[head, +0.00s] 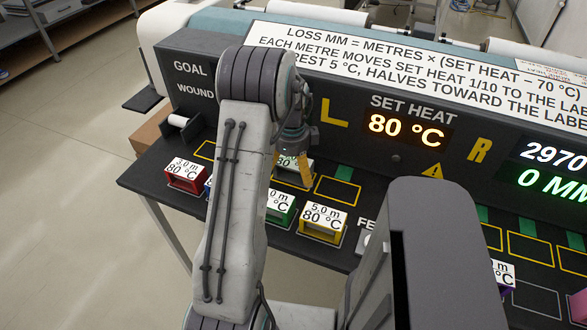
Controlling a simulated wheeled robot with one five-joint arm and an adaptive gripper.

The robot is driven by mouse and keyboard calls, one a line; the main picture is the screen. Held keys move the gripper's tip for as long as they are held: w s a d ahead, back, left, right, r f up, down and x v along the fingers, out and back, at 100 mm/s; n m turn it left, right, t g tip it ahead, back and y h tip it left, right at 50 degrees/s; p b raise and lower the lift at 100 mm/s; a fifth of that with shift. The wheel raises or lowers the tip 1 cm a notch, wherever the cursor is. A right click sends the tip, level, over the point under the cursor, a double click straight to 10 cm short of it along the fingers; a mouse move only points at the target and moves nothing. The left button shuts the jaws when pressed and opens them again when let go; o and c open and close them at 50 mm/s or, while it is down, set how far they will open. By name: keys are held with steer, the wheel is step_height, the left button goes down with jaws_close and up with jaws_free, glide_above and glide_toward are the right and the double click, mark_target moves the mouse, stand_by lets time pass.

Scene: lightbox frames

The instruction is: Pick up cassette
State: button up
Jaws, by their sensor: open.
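My gripper (292,172) points down at the back row of the shelf, its yellow fingers apart. A white-labelled cassette (288,181) sits under and between the fingers; its body is mostly hidden, and I cannot tell whether they touch it. A red cassette (186,183) marked 3.0 m, 80 °C stands at the left. A blue cassette (207,186) shows only as a sliver behind my arm. A green cassette (282,214) is partly hidden by my arm. A yellow cassette (323,224) marked 5.0 m, 80 °C stands in front.
The dark shelf (140,181) has yellow-outlined slots; one right of my gripper (337,190) is empty. The machine panel (350,105) rises close behind, its set-heat display (405,128) reading 80 °C. Purple (506,288) and pink (579,305) cassettes are at the right.

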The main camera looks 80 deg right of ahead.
steer(key=c, duration=1.3)
steer(key=shift+o, duration=0.2)
steer(key=shift+r, duration=0.1)
